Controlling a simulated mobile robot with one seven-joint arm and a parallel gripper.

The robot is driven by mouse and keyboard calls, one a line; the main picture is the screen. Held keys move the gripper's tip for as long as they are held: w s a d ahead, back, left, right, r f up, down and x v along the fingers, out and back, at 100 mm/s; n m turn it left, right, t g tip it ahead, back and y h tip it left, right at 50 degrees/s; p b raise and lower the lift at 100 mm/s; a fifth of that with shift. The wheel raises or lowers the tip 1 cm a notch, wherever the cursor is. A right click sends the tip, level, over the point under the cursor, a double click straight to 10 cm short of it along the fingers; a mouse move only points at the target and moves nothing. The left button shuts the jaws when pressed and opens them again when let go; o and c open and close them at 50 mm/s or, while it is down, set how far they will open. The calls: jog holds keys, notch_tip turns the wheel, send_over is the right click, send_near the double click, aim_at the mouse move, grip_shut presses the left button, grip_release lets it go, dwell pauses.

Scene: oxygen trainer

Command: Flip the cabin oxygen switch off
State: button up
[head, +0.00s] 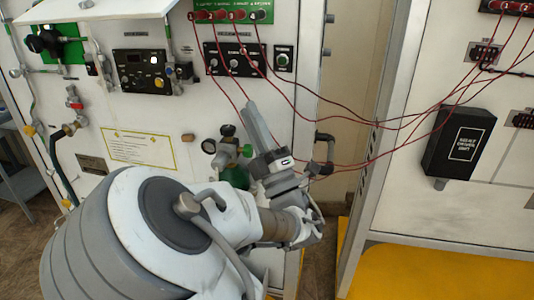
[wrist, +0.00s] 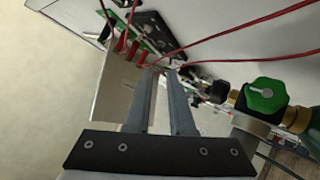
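A black switch panel (head: 235,60) with a row of round controls is on the white cabinet front, below a green strip of red plugs. A small separate black switch plate (head: 284,59) is just to its right. Another black panel (head: 142,70) with a display and a yellow knob is further left. The labels are too small to read, so I cannot tell which control is the cabin oxygen switch. My gripper (head: 249,107) points up, in front of and below the switch panel. In the wrist view its two fingers (wrist: 160,71) stand apart with nothing between them.
Red cables (head: 340,118) hang from the green strip (head: 232,12) across to the right-hand cabinet, close to my gripper. A green valve knob (wrist: 266,95) and fittings are to the right in the wrist view. A black box (head: 459,144) is on the right cabinet.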

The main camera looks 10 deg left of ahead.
jog(key=b+v, duration=0.3)
jog(key=v, duration=0.5)
jog(key=shift+s, duration=0.15)
